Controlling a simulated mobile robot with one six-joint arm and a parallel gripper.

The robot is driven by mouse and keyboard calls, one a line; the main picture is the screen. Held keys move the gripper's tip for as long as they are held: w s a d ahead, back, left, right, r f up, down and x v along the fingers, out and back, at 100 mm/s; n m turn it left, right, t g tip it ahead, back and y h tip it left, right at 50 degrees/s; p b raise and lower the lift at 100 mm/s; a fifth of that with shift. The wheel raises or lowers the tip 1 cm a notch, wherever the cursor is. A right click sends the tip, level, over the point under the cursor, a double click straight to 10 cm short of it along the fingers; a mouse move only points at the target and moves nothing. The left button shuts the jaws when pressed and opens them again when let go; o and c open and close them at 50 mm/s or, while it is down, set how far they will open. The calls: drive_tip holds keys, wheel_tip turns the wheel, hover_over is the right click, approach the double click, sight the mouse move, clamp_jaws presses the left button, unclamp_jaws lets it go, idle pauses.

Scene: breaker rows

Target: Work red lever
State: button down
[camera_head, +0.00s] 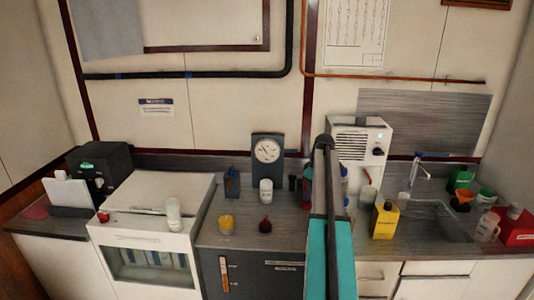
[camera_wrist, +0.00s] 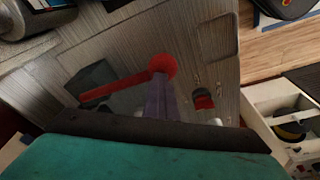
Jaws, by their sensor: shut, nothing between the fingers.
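The red lever shows in the wrist view as a red bar (camera_wrist: 115,90) with a round red knob (camera_wrist: 163,65) at its right end. Its left part lies beside a dark grey block (camera_wrist: 92,76). My gripper (camera_wrist: 160,80) is shut and empty, and its narrow fingers reach up to the knob's lower edge. I cannot tell whether they touch it. In the head view I cannot make out the lever; my teal arm covers part of the counter there.
A small red switch (camera_wrist: 203,102) sits right of the fingers on the grey panel.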

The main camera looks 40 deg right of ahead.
drive_tip(key=shift+w+p+v, duration=0.15)
drive_tip(key=shift+p+v, duration=0.2)
drive_tip(key=shift+v, duration=0.5)
drive_tip(key=shift+w+p+v, duration=0.2)
drive_tip(key=shift+p+v, duration=0.2)
drive_tip(key=shift+v, duration=0.5)
drive_tip(key=shift+w+p+v, duration=0.15)
drive_tip(key=shift+p+v, duration=0.2)
drive_tip(key=shift+v, duration=0.5)
drive_tip(key=shift+a+r, duration=0.15)
drive_tip(key=shift+a, duration=0.05)
drive_tip(key=v, duration=0.1)
drive_tip(key=p+v, duration=0.1)
drive_tip(key=v, duration=0.1)
drive_tip(key=w+p+v, duration=0.1)
drive_tip(key=shift+s+a+r, duration=0.1)
drive_tip(key=shift+r, duration=0.4)
